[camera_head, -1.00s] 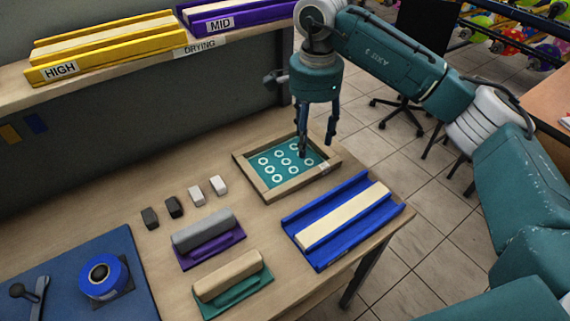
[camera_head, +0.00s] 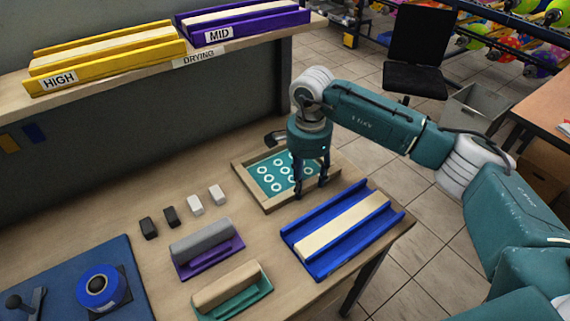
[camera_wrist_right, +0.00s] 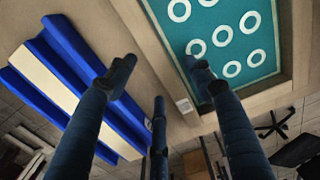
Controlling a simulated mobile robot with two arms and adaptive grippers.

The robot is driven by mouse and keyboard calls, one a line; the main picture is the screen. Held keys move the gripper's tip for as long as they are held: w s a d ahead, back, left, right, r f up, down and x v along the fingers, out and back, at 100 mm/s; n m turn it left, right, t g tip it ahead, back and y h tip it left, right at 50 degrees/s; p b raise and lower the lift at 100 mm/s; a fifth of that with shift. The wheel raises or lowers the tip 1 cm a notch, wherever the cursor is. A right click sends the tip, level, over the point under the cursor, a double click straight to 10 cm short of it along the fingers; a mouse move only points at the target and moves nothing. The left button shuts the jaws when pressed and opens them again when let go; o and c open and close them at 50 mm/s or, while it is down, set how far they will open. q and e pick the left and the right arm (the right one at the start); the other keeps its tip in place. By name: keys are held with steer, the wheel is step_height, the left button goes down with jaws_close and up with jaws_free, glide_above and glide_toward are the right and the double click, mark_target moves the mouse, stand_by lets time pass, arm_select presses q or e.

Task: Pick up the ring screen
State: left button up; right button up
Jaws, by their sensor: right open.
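The ring screen (camera_head: 262,172) is a wooden frame around a teal panel with several white rings. It lies flat on the workbench, and my right arm partly covers it. My right gripper (camera_head: 310,189) points down at its near right side, open and empty. In the right wrist view, the open fingers (camera_wrist_right: 160,75) spread to both sides of a wooden rail of the ring screen (camera_wrist_right: 252,98), one over the teal panel and one outside. I cannot tell whether they touch the frame. My left gripper is not in view.
A blue tray (camera_head: 388,219) with a cream strip lies close in front of the screen. Small blocks (camera_head: 195,205), a purple-based tool (camera_head: 232,244) and a green-based tool (camera_head: 260,284) lie left. The drying shelf (camera_head: 235,50) is behind, above the bench.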

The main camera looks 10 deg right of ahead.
steer(key=shift+f, duration=0.85)
steer(key=shift+w+r, duration=0.1)
jaws_close()
